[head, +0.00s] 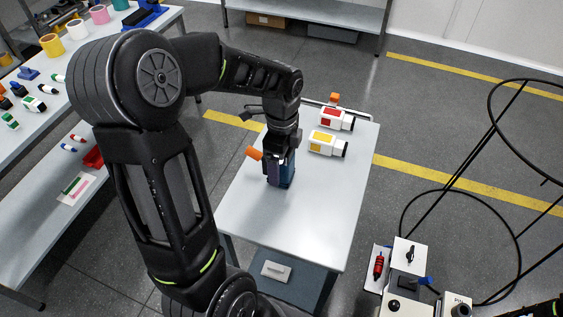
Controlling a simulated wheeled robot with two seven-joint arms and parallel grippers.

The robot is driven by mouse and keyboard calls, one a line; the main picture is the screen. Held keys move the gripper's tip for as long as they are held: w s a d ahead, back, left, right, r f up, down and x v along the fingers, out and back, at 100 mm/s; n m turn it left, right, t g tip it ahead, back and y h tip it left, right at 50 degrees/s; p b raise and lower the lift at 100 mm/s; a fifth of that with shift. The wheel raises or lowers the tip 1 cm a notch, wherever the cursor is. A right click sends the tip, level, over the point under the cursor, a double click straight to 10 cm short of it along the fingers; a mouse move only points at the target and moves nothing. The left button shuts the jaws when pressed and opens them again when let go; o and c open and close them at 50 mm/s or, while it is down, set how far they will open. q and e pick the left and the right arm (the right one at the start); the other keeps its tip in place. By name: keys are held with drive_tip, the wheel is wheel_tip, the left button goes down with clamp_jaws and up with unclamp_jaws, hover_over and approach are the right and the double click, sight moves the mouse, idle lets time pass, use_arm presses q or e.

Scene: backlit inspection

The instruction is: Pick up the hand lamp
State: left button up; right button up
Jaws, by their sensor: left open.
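My left gripper (281,160) points down over the middle of the small grey table (318,210). It is open, at the top of a dark blue and purple block-shaped thing (287,176); its fingers are too dark to tell whether they touch it. Two white, boxy things with black round ends lie to the right, looking like hand lamps: one with a yellow panel (325,142), one farther back with a red panel (334,118). I cannot tell for certain which thing is the hand lamp. My right gripper is out of view.
An orange piece (254,153) shows left of the gripper, another (335,99) behind the red-panelled thing. The near half of the table is bare. A bench (120,125) with cups and small items stands left. A black wire frame (459,190) stands right.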

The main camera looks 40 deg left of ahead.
use_arm(q)
drive_tip(key=shift+c, duration=0.2)
drive_tip(key=c, duration=1.7)
drive_tip(key=shift+r, duration=0.2)
wheel_tip(320, 180, up, 10)
drive_tip(key=shift+f+b, duration=0.15)
drive_tip(key=shift+b, duration=0.45)
